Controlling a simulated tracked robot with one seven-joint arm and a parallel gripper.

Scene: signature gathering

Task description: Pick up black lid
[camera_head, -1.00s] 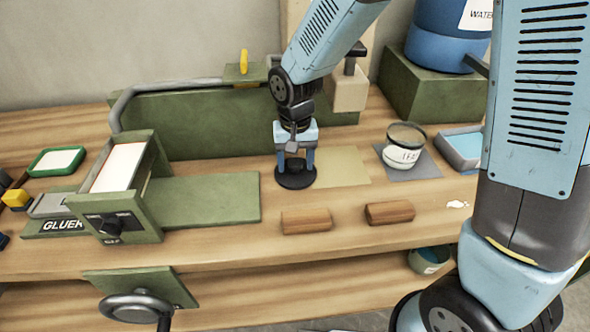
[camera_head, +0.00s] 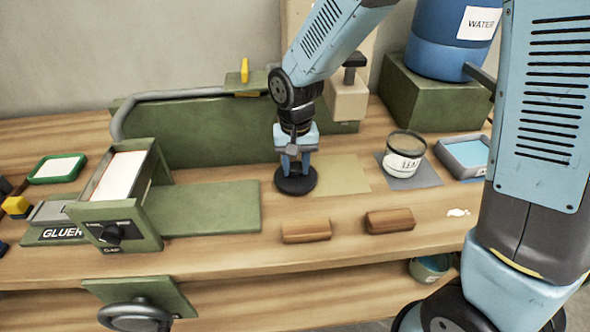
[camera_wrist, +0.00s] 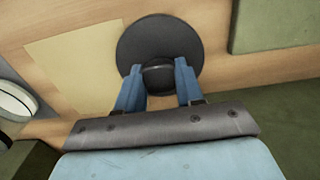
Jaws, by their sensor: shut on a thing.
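The black lid (camera_head: 296,184) is a flat dark disc with a round knob. It lies on or just above the wooden bench at the left edge of a tan sheet; I cannot tell whether it touches the bench. My gripper (camera_head: 295,165) points down over it, with its blue fingers shut on the knob. In the wrist view the lid (camera_wrist: 160,38) shows as a full disc, and my gripper (camera_wrist: 159,78) has one finger on each side of the knob.
The tan sheet (camera_head: 342,174) lies right of the lid. An open can (camera_head: 403,153) stands on a grey sheet further right. Two wooden blocks (camera_head: 306,231) (camera_head: 390,220) lie in front. A green plate (camera_head: 205,207) is at left, and a green wall (camera_head: 190,130) stands behind.

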